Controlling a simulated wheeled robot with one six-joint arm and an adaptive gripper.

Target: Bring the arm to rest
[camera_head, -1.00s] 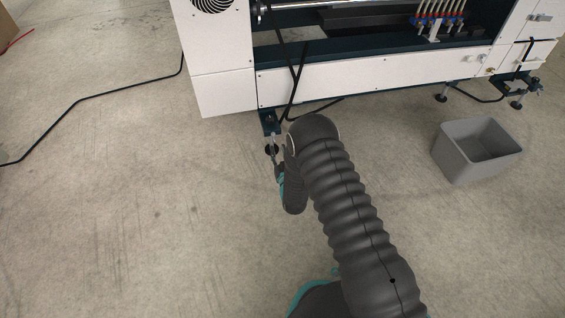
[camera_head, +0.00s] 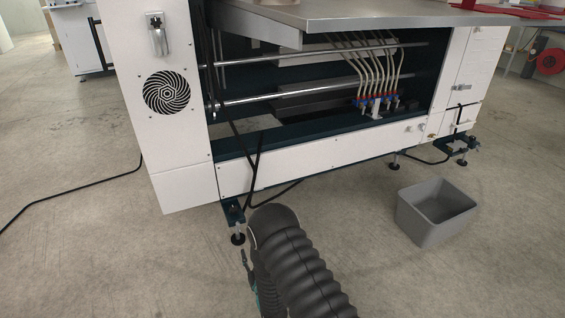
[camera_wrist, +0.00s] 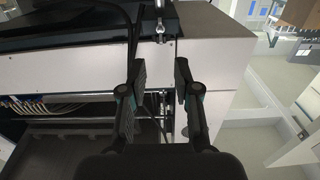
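My gripper (camera_wrist: 160,82) is in the wrist view, its two dark fingers apart with nothing between them. It is open and empty. Beyond the fingers is the white and dark machine, with a gap in view between it and the fingers that I cannot measure. In the head view my dark ribbed arm (camera_head: 300,275) rises from the bottom edge, its bend in front of the machine's lower front. The gripper itself is not clearly seen there.
The white box-former machine (camera_head: 300,168) fills the head view's upper middle, with a metal top (camera_head: 350,20) jutting forward. A grey open bin (camera_head: 420,226) stands on the floor at right. A black cable (camera_head: 75,193) lies on the left floor. The floor at left is otherwise clear.

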